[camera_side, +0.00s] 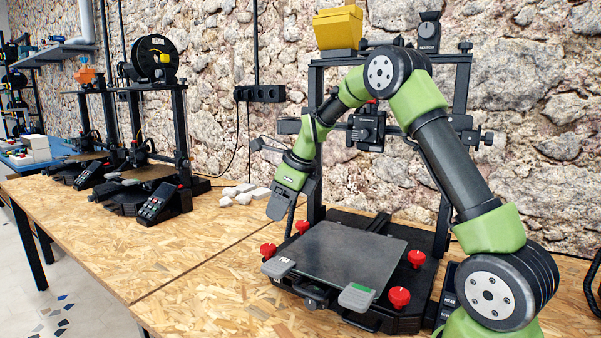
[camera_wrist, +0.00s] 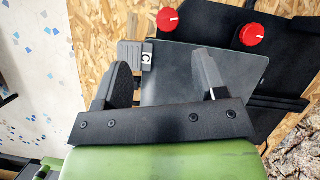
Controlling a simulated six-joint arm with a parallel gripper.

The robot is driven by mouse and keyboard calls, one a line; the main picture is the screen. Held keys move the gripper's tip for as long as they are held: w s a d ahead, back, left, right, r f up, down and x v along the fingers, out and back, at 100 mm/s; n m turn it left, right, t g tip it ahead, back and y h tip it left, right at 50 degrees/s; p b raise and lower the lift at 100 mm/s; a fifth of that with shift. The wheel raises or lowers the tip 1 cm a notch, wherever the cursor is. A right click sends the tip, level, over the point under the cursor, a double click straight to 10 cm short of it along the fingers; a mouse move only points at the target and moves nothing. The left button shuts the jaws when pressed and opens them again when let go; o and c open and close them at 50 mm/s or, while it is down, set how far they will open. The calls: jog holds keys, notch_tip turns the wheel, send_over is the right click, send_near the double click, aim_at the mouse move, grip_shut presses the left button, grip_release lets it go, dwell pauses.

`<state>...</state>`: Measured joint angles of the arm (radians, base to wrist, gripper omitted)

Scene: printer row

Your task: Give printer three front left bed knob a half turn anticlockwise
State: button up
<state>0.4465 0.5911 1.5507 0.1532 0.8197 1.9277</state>
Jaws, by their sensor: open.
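The nearest printer's bed (camera_side: 335,257) has two red knobs on its left side. The front left knob (camera_side: 268,250) sits beside a grey bed clip (camera_side: 279,267); the rear left knob (camera_side: 302,226) is behind it. The wrist view shows the front left knob (camera_wrist: 167,19) with a white line on top, the rear one (camera_wrist: 251,34) and the clip (camera_wrist: 134,54) marked with a light letter. My gripper (camera_side: 280,214) points down above the left knobs, clear of them. In the wrist view its fingers (camera_wrist: 163,65) are apart, with nothing between them.
Two more red knobs (camera_side: 399,297) (camera_side: 416,258) are on the bed's right side, with a green-marked clip (camera_side: 356,297) at the front right. The printer's frame (camera_side: 460,110) stands behind. Two other printers (camera_side: 150,175) stand farther left. The wooden bench (camera_side: 200,275) is clear at the front left.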

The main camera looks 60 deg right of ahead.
jog(key=s+a+r+n+t, duration=0.1)
jog(key=s+a+r+n, duration=1)
jog(key=n, duration=0.5)
jog(key=shift+s+a+n, duration=0.3)
jog(key=shift+s+a, duration=0.35)
jog(key=shift+a, duration=0.05)
jog(key=m+g, duration=0.1)
jog(key=m, duration=1.8)
send_near(269, 247)
jog(key=x, duration=0.8)
jog(key=shift+w+f, duration=0.15)
jog(key=shift+f, duration=0.1)
jog(key=shift+c, duration=0.4)
